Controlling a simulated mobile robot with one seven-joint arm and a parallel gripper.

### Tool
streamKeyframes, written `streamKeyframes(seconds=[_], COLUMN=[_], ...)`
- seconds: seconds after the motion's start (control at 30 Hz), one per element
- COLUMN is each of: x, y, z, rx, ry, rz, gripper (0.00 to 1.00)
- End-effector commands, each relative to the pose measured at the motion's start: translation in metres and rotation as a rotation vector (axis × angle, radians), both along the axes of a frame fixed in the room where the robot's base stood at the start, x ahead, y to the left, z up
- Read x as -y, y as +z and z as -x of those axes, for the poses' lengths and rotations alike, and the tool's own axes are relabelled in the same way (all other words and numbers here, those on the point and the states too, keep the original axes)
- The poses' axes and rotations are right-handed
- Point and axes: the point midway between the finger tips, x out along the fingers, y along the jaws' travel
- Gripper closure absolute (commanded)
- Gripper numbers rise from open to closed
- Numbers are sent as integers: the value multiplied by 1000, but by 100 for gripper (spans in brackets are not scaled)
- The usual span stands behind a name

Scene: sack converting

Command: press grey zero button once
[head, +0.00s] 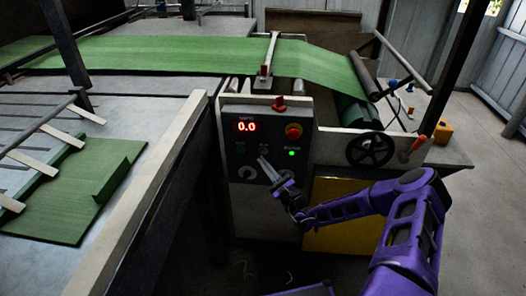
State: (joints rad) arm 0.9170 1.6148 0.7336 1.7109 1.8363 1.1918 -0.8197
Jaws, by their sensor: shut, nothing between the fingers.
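A dark control panel (233,161) is on the front of the machine, with a red display (243,127) reading 0.0. Small dark controls sit in the row below the display. One of them, greyish (264,147), lies just above my gripper's tip; I cannot tell for sure that it is the grey zero button. My gripper (263,160) is shut and empty, its fingers pointing up and left at the panel. It covers part of the panel's lower half. I cannot tell whether the tip touches the panel.
A black handwheel (369,150) stands right. Green sheet (140,53) runs above; green sacks (65,195) lie left.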

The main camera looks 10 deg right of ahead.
Motion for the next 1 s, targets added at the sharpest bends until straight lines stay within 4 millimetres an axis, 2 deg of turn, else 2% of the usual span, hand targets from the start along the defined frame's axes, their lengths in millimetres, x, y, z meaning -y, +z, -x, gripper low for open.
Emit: streamKeyframes(seconds=[0.4, 1.0], x=[-12, -12], y=[2, 1], z=[37, 37], rx=[-1, 1], ry=[0, 0], rz=[-2, -1], gripper=[100, 100])
